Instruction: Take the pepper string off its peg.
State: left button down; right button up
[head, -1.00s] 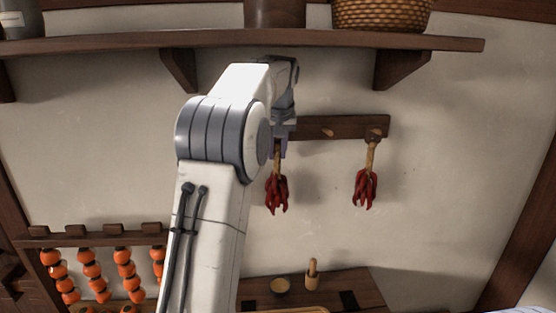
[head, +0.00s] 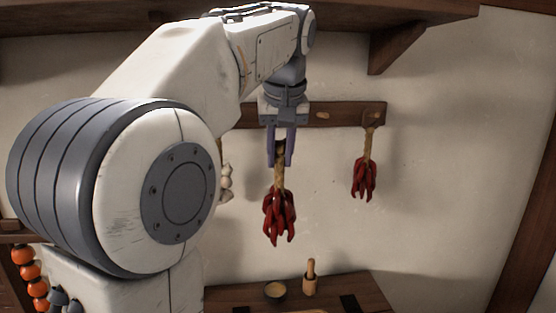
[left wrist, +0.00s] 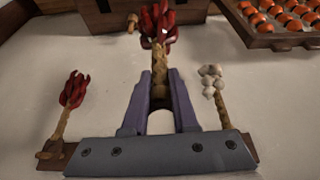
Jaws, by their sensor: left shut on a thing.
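My left gripper (head: 281,160) is shut on the cord of a red pepper string (head: 279,215), which hangs straight down below the fingers. This string looks larger than the other one and stands out in front of the peg rail (head: 345,115). Its upper loop is hidden by the fingers. In the left wrist view the fingers (left wrist: 160,82) close around the cord, with the red peppers (left wrist: 157,22) beyond them. A second pepper string (head: 364,178) hangs on a rail peg to the right. My right gripper is not in view.
A white bulb string (head: 225,182) hangs left of the held peppers, partly behind my arm. A shelf (head: 420,12) runs above. Orange strings (head: 28,270) hang lower left.

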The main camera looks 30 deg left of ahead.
pick_arm(q)
jog(key=shift+s+d+r, duration=0.15)
jog(key=shift+s+d, duration=0.1)
jog(key=shift+s, duration=0.1)
jog(key=shift+r+p, duration=0.5)
jog(key=shift+p, duration=0.05)
jog(key=shift+s, duration=0.1)
jog(key=shift+s+d+r+b, duration=0.1)
jog(key=shift+s+d+b, duration=0.25)
jog(key=shift+s+d, duration=0.65)
jog(key=shift+s+d+b, duration=0.3)
jog(key=shift+s+d, duration=0.35)
jog(key=shift+s, duration=0.5)
jog(key=s+d+b, duration=0.1)
jog(key=s+d, duration=0.2)
jog(key=s, duration=0.1)
jog(key=shift+s+d, duration=0.3)
jog(key=shift+s, duration=0.1)
